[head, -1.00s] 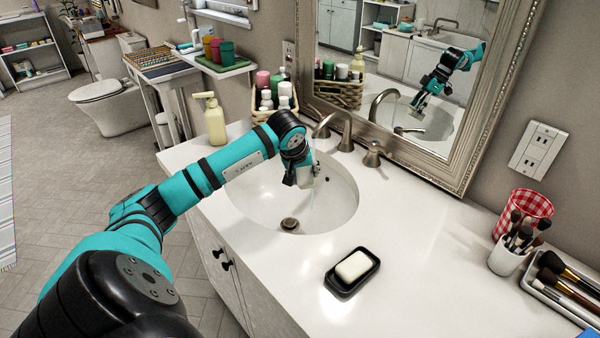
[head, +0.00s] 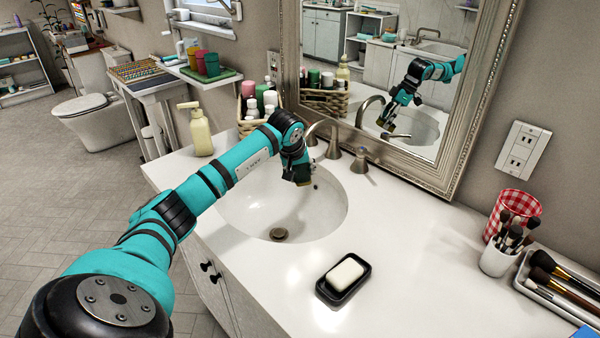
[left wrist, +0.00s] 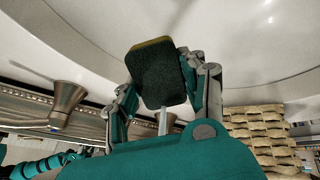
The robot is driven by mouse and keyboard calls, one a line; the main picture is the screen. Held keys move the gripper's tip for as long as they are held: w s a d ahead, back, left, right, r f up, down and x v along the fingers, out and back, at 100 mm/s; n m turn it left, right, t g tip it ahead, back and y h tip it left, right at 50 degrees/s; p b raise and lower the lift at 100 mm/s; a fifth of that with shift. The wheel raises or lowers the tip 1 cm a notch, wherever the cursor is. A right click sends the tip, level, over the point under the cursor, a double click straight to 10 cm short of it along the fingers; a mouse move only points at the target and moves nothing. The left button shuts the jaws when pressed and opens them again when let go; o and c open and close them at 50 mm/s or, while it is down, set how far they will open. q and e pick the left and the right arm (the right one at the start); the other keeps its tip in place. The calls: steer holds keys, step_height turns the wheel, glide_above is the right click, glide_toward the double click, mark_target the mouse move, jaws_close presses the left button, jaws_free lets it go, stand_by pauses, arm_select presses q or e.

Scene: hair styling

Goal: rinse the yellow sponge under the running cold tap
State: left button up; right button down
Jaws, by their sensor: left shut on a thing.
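The sponge (left wrist: 160,75) fills the middle of the left wrist view, its dark green scouring face toward the camera and a thin yellow edge on top. My left gripper (left wrist: 166,88) is shut on it, a finger at each side. In the head view the left gripper (head: 297,168) points down over the back of the basin (head: 262,205), close to the tap spout (head: 322,132), with the dark sponge (head: 298,182) at its tip. The tap's right handle (head: 361,160) stands beside the spout. I cannot make out running water clearly. My right gripper is not in view.
A soap bar in a black dish (head: 343,279) lies on the counter in front of the basin. A pump bottle (head: 199,130) and a wicker basket (head: 250,123) stand at left and behind. Brushes (head: 510,236) stand at right. The mirror (head: 440,165) rises behind the tap.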

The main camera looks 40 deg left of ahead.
arm_select(q)
steer(key=shift+s, duration=0.1)
stand_by(0.3)
steer(key=shift+s+d, duration=0.25)
steer(key=shift+s, duration=0.4)
steer(key=shift+s+d, duration=0.25)
steer(key=shift+s, duration=0.4)
steer(key=s, duration=0.1)
steer(key=s+d, duration=0.1)
steer(key=s, duration=0.2)
steer(key=shift+s+d, duration=0.4)
steer(key=s+d+r+p, duration=0.1)
steer(key=s+r, duration=0.3)
steer(key=shift+s+d, duration=0.3)
steer(key=shift+d, duration=0.1)
stand_by(0.4)
